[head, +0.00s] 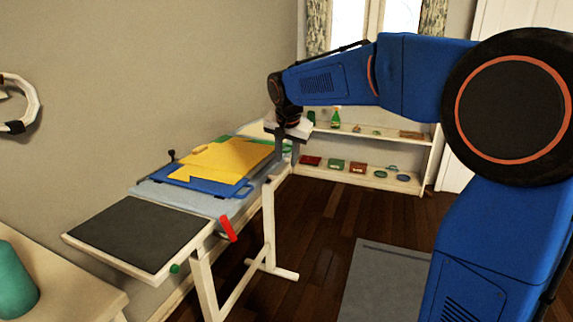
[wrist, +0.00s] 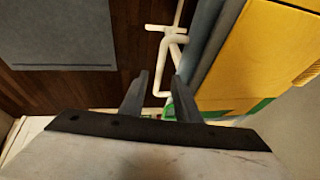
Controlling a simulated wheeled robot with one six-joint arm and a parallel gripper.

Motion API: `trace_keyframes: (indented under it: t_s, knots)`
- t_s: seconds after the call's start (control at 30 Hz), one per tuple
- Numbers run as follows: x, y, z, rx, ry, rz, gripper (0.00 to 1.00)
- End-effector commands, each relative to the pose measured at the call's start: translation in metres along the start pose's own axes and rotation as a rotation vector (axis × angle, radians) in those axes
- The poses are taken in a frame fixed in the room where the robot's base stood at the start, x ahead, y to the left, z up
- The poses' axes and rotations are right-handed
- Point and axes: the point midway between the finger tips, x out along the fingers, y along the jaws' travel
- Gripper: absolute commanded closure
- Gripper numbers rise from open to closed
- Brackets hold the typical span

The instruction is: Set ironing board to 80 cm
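The ironing board (head: 150,188) stands along the left wall on white legs (head: 268,225). It has a dark pad at its near end and a blue-grey cover. A red lever (head: 228,229) hangs at its right side, and a green knob (head: 175,268) sits under the near end. My gripper (head: 281,155) is beside the far right end of the board, pointing down. In the wrist view my gripper (wrist: 160,88) is open, with nothing between its fingers. White leg tubes (wrist: 166,52) show beyond the fingers, and the board's cover edge (wrist: 203,40) is to their right.
A yellow cloth (head: 225,160) lies over a blue folding panel (head: 205,187) on the board. A white shelf (head: 350,178) with small items stands under the window. A grey mat (head: 385,280) lies on the wood floor. A white table (head: 60,290) with a teal object is at the near left.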

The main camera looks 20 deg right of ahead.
Motion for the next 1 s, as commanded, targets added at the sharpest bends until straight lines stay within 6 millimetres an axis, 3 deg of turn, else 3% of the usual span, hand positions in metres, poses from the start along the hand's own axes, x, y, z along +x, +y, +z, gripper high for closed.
trace_keyframes:
  t_s: [0.3, 0.63, 0.67, 0.77, 0.8, 1.0]
  knots:
    - [0.033, 0.000, 0.000, 0.000, -0.001, 0.000, 0.70]
    - [0.036, 0.000, 0.000, 0.000, 0.000, 0.000, 0.70]
    - [0.036, 0.000, 0.000, 0.000, 0.000, 0.000, 0.73]
    - [0.036, 0.000, 0.000, 0.000, 0.000, 0.000, 0.97]
    - [0.036, 0.000, 0.000, 0.000, 0.000, 0.000, 1.00]
    - [0.038, 0.001, 0.001, 0.000, 0.000, 0.001, 1.00]
